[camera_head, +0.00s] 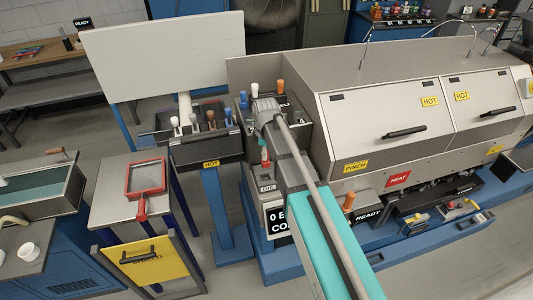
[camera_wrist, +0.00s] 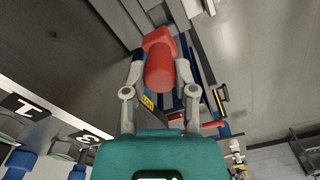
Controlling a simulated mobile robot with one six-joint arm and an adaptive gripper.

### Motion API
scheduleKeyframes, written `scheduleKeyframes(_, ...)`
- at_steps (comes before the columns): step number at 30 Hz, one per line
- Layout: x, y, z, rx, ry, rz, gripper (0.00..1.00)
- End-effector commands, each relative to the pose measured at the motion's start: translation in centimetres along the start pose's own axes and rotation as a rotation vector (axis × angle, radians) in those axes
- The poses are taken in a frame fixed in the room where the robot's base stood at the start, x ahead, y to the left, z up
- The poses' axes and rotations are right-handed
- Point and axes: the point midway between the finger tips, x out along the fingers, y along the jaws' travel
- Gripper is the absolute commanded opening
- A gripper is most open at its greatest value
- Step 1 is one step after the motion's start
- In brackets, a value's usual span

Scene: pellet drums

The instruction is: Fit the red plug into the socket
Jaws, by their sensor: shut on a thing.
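The red plug (camera_wrist: 159,62) is between the two grey fingers of my gripper (camera_wrist: 160,72) in the wrist view. The fingers are shut on its sides, and its wider head points away from the camera. In the head view, a small red patch (camera_head: 265,155) shows beneath my arm's end, in front of the grey machine; it looks like the held plug. My arm hides much of the area around it. I cannot make out the socket in either view, nor whether the plug touches anything.
Left of my arm stands a dark tray (camera_head: 205,147) with several upright coloured pegs. More pegs stand on the machine beside my arm. The large machine (camera_head: 390,120) with HOT labels fills the right. A red-framed sieve (camera_head: 146,177) lies on a left stand.

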Motion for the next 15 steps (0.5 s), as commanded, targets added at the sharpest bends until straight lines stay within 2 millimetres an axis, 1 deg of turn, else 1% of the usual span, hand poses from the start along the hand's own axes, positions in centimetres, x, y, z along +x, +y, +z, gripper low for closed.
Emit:
scheduleKeyframes(8, 0.6, 0.0, 0.0, 0.000, 0.000, 0.000, 0.00)
scheduleKeyframes(15, 2.0, 0.0, 0.0, 0.000, 0.000, 0.000, 0.00)
